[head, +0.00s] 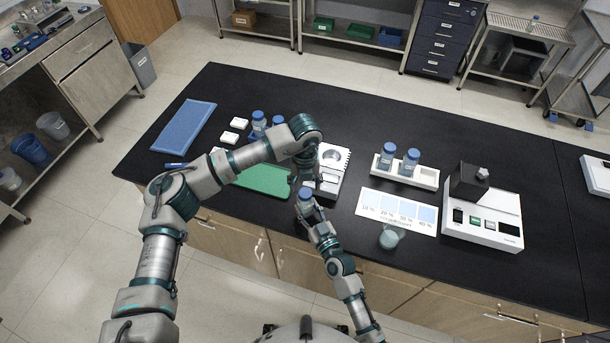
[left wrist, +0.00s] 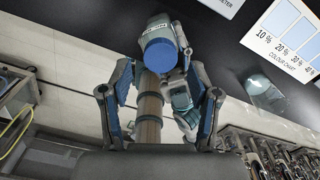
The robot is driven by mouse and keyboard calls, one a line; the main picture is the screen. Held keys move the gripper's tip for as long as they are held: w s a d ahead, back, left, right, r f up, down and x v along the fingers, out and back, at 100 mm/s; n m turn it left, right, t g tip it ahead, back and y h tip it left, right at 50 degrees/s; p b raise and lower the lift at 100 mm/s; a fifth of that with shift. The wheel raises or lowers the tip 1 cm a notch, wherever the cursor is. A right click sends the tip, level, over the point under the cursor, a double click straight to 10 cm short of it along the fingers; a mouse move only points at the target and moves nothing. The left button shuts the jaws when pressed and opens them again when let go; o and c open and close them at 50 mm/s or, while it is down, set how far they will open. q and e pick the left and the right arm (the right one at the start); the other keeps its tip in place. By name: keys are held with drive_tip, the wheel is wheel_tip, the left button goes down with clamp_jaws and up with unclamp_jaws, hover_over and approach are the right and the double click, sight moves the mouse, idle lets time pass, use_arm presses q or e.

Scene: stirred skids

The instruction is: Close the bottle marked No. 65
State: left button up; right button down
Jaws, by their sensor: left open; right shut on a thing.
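A small bottle with a blue cap (head: 306,194) is held upright in my right gripper (head: 312,212) near the front edge of the black bench. In the left wrist view its blue cap (left wrist: 158,54) faces the camera, with a white label on its side too small to read. The cap sits on the bottle; I cannot tell how tight it is. My left gripper (head: 298,180) is just above the bottle, pointing down. In the left wrist view the left gripper's fingers (left wrist: 158,88) are spread apart, with the cap beyond them and nothing between them.
Two blue-capped bottles (head: 388,154) stand in a white rack (head: 428,178). More bottles (head: 259,121) stand behind my left arm. A balance (head: 335,160), green mat (head: 262,180), colour chart (head: 397,210), glass beaker (head: 390,237) and white instrument (head: 485,225) lie around.

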sight(305, 192)
use_arm(q)
drive_tip(key=shift+f, duration=1.8)
clamp_jaws()
drive_tip(key=m, duration=0.4)
drive_tip(key=shift+m, duration=0.3)
drive_tip(key=m, duration=1.6)
drive_tip(key=shift+a+m, duration=0.1)
drive_tip(key=shift+m, duration=0.2)
use_arm(e)
drive_tip(key=shift+d, duration=0.1)
use_arm(q)
drive_tip(key=shift+o, duration=0.4)
unclamp_jaws()
